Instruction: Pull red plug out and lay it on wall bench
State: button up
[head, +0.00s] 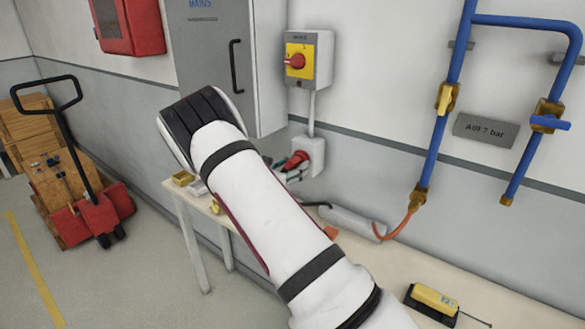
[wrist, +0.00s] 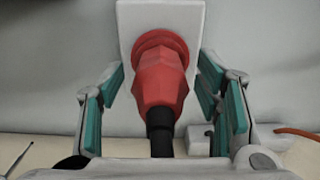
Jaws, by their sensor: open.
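The red plug (wrist: 160,80) sits in the socket on the wall, its black cable (wrist: 161,132) hanging down from it. In the head view the plug (head: 298,158) shows small below the yellow-and-red switch box. My gripper (wrist: 165,95) is open, its teal finger pads on both sides of the plug with a gap on each side. In the head view my gripper (head: 290,172) is mostly hidden behind my arm. The pale socket box (head: 312,150) is fixed to the grey wall. The wall bench (head: 475,285) runs along the wall below.
A pale block (head: 350,222) with an orange cable lies on the bench, and a yellow device (head: 434,300) lies at its near right. Small yellow items sit at the left end. Blue pipes (head: 440,130) and a grey cabinet (head: 218,60) are on the wall. A pallet truck (head: 98,215) stands left.

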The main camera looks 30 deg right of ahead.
aim_at(285, 171)
grip_shut()
jog(key=shift+p+v, duration=0.8)
jog(key=shift+v, duration=2.15)
